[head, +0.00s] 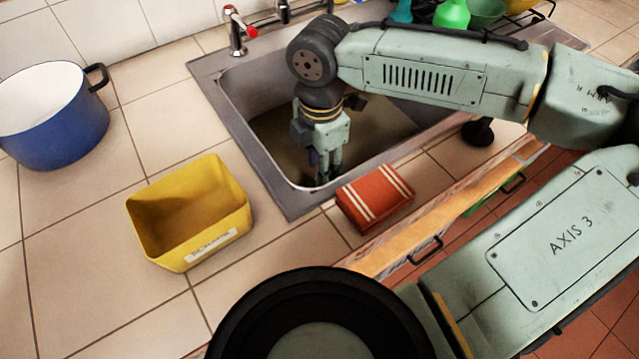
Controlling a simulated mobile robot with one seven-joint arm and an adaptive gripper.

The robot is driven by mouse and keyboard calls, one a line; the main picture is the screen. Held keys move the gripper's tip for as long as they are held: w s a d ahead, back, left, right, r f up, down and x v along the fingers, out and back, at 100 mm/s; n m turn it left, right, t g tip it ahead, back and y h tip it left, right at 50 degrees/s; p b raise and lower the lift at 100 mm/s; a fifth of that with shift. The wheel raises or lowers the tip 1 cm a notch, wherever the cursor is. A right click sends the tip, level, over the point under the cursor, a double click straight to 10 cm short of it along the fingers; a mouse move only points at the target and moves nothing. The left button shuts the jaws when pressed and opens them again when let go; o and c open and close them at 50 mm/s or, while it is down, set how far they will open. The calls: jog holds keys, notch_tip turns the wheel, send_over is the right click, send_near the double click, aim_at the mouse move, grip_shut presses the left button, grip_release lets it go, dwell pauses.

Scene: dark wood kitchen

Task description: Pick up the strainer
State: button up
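I cannot make out the strainer for certain in this view. My gripper (328,179) points down into the near part of the metal sink (237,112), close to its front wall. Its fingers are small here, and I cannot tell whether they are open or shut. A small dark blue patch (313,158) shows beside the fingers; what it belongs to is unclear. My gripper and arm hide part of the sink's inside.
A yellow bin (190,215) stands left of the sink. A red box with white stripes (375,198) lies at the sink's front edge. A blue pot (55,130) is at far left. A red-marked tap (236,30) rises behind. A green bottle (452,14) stands at back right.

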jog(key=shift+w+f, duration=0.15)
jog(key=shift+f, duration=1.15)
jog(key=shift+w+f, duration=0.1)
jog(key=shift+f, duration=1.15)
jog(key=shift+c, duration=0.6)
grip_shut()
